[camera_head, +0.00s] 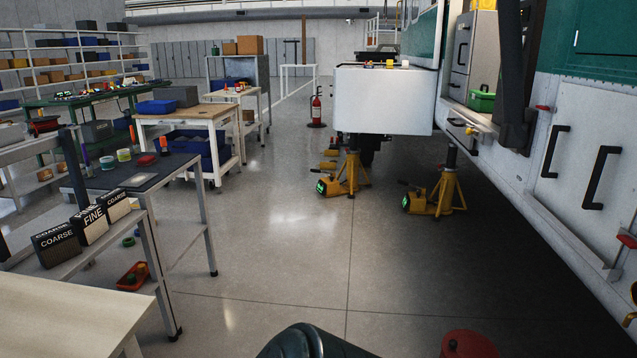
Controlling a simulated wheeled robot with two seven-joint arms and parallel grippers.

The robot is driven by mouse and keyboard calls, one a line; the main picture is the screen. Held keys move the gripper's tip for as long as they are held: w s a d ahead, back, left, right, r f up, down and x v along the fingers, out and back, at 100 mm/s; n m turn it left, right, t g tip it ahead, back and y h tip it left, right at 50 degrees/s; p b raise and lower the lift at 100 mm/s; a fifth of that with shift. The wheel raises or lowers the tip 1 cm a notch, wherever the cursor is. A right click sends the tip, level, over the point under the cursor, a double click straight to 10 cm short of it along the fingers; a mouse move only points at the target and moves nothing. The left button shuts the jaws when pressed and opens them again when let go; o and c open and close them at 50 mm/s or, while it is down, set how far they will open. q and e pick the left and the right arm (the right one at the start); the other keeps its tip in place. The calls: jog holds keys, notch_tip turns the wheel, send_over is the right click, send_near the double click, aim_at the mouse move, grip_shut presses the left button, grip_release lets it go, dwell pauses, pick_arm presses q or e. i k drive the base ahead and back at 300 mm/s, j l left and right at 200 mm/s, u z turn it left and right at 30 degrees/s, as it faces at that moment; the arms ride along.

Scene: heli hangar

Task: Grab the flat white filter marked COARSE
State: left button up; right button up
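Several flat filters stand upright in a row on a shelf of the grey metal bench (72,262) at the left. The nearest filter (58,246) is dark and marked COARSE in pale letters. Neither of my grippers is in view.
A pale table (65,315) fills the lower left corner. A red tray (132,276) lies low beneath the bench. Yellow jacks (345,180) stand under the helicopter (385,100) at the right. The grey floor in the middle is clear.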

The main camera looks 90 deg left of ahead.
aim_at(115, 203)
jog(key=u, duration=4)
